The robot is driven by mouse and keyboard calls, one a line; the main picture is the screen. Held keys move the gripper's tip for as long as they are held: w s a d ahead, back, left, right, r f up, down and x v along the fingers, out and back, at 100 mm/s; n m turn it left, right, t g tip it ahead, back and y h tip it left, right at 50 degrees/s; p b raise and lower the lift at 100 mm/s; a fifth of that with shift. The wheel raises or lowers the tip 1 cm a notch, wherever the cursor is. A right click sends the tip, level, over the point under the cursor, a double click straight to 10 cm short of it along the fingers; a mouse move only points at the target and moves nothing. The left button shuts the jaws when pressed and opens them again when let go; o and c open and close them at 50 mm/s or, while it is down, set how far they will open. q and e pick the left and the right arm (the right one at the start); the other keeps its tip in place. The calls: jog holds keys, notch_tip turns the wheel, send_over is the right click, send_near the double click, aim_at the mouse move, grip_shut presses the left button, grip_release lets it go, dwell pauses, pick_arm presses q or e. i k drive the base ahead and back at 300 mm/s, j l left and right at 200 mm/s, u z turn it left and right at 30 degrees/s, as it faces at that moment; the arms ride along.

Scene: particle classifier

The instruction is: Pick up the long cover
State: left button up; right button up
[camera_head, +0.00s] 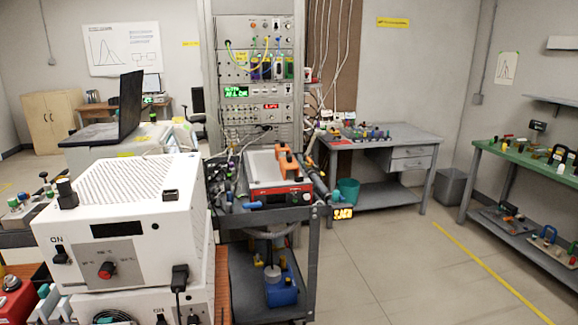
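Neither of my grippers shows in the head view. I cannot single out a long cover with certainty. A dark cart (262,218) stands in the middle, crowded with small parts. On it are a red and white instrument (281,172) with an orange item (289,162) on top, and long grey tube-like pieces at the left (242,186) and right (318,182) of the instrument. A blue container (281,286) sits on the cart's lower shelf.
A large white box (130,225) with knobs fills the near left. A tall instrument rack (254,90) stands behind the cart. A grey desk (395,150) and green-topped bench (520,168) are at the right. Floor (400,260) is open at front right.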

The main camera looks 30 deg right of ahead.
aim_at(288, 163)
jog(key=l+u, duration=0.3)
jog(key=l, duration=0.65)
jog(key=l+u, duration=0.3)
jog(key=l, duration=0.6)
jog(key=i+l+u, duration=0.15)
jog(key=l, duration=0.3)
jog(key=l+u, duration=0.15)
jog(key=l, duration=0.3)
jog(key=i+l, duration=0.1)
jog(key=l, duration=0.2)
jog(key=i+l+u, duration=0.15)
jog(key=l, duration=0.45)
